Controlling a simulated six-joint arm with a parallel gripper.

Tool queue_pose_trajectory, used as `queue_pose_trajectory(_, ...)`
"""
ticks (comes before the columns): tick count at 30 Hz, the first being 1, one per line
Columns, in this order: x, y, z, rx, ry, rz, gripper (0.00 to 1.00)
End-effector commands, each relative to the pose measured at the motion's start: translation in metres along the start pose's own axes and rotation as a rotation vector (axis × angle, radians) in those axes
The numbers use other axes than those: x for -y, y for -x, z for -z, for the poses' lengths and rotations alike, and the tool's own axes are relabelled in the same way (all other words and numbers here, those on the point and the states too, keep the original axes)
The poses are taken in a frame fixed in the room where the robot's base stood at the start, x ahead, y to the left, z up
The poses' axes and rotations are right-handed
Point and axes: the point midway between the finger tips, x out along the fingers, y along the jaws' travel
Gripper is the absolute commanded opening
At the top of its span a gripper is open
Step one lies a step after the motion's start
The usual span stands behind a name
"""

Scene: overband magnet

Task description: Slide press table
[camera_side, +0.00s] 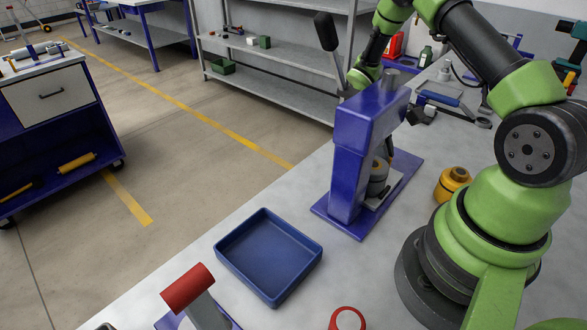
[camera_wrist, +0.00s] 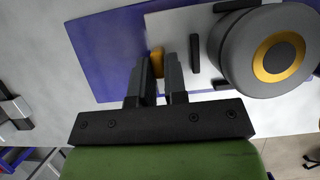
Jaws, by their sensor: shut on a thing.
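The blue press (camera_side: 357,150) stands upright on the bench on its blue base plate (camera_side: 335,222). Its pale metal slide table (camera_side: 386,192) lies low in the press and carries a grey round part (camera_side: 377,182). My gripper (camera_wrist: 157,70) is shut on a small yellow handle (camera_wrist: 156,60) at the table's edge. In the side view the press largely hides my gripper.
A blue tray (camera_side: 308,252) is in front of the press and looks empty. A red-handled tool (camera_side: 188,288) is at the near edge. A yellow round object (camera_side: 453,184) stands right of the press. The press's black-gripped lever (camera_side: 326,32) rises above it.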

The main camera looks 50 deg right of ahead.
Motion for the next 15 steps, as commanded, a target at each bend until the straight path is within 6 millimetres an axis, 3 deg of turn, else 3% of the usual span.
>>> queue_pose_trajectory(15,-0.013,0.001,0.001,-0.004,0.0,-0.003,0.0)
